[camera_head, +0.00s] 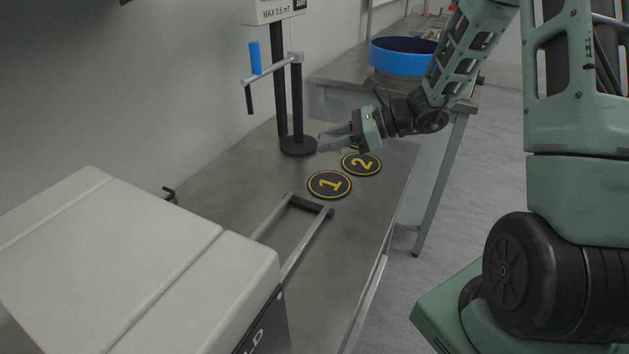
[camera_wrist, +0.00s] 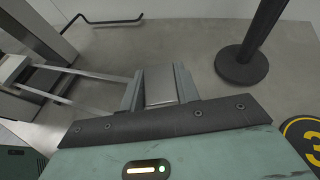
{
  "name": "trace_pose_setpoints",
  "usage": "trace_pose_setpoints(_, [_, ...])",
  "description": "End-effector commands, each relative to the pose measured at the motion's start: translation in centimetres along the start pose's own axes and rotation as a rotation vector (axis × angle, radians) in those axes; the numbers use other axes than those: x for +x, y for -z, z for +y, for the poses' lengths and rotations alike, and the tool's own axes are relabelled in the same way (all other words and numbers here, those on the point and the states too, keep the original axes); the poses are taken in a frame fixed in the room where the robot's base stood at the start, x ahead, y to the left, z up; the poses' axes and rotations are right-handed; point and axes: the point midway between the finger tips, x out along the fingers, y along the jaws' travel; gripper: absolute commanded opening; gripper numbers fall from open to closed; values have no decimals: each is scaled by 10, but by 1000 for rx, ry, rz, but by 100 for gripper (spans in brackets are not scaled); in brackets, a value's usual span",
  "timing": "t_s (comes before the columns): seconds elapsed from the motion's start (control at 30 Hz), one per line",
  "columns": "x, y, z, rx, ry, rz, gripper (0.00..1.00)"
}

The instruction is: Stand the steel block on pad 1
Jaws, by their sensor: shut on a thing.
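My gripper (camera_head: 330,139) is above the steel bench, beyond pad 2 and left of the far table. The steel block (camera_wrist: 160,85) shows in the wrist view as a plain grey piece between the two fingers, which are shut on it. In the head view the block cannot be told apart from the fingers. Pad 1 (camera_head: 329,184), a black disc with a yellow ring and number, lies bare on the bench, nearer than the gripper. Pad 2 (camera_head: 361,163) lies bare just behind it to the right.
A black post on a round base (camera_head: 298,146) stands close left of my gripper, with a blue-handled lever (camera_head: 254,59). Pad 3 (camera_wrist: 306,140) is partly cut off in the wrist view. A rail frame (camera_head: 292,233) and pale machine housing (camera_head: 130,250) are nearer. A blue round bin (camera_head: 398,58) stands behind.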

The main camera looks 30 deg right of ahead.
Motion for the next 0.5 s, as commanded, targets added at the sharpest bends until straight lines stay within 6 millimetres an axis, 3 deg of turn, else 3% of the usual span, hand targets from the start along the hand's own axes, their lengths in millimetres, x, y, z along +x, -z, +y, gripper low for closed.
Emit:
trace_pose_setpoints(0.2, [16,36,0,5,-2,-1,0])
trace_pose_setpoints(0.5, [28,66,0,5,-2,0,0])
